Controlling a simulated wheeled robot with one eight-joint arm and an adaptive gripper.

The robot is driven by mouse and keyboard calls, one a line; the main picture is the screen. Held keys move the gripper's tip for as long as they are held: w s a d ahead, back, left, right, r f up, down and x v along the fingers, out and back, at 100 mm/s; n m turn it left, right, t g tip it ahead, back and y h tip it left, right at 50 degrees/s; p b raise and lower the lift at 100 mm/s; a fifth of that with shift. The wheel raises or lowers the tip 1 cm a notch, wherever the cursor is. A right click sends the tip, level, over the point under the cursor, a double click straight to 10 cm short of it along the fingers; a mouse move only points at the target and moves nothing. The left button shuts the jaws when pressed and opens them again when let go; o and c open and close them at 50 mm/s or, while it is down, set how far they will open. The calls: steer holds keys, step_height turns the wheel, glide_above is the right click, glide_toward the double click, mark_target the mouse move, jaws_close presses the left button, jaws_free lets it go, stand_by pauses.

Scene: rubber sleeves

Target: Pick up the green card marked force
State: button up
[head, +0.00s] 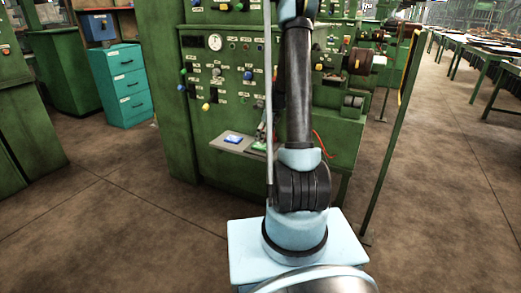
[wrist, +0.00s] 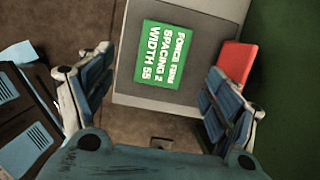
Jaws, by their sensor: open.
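The green card (wrist: 171,54) lies flat on a grey shelf (wrist: 205,13) in the wrist view. Its white print, turned sideways, reads force firm, spacing 2, width 55. My gripper (wrist: 158,88) is open, its two blue-padded fingers to the left and right of the card's near side. Nothing is between the fingers, and I cannot tell the height above the card. In the head view a small part of the green card (head: 259,146) shows on the shelf, beside my arm, which hides most of my gripper.
A red piece (wrist: 236,60) is close to the right finger at the shelf's edge. A blue card (head: 234,139) lies on the shelf's left part in the head view. The green machine panel (head: 222,98) rises behind the shelf. A green post (head: 388,150) stands at right.

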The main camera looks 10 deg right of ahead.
mark_target(262, 146)
steer(key=shift+x, duration=3.05)
steer(key=shift+w+d, duration=0.2)
steer(key=c, duration=1.1)
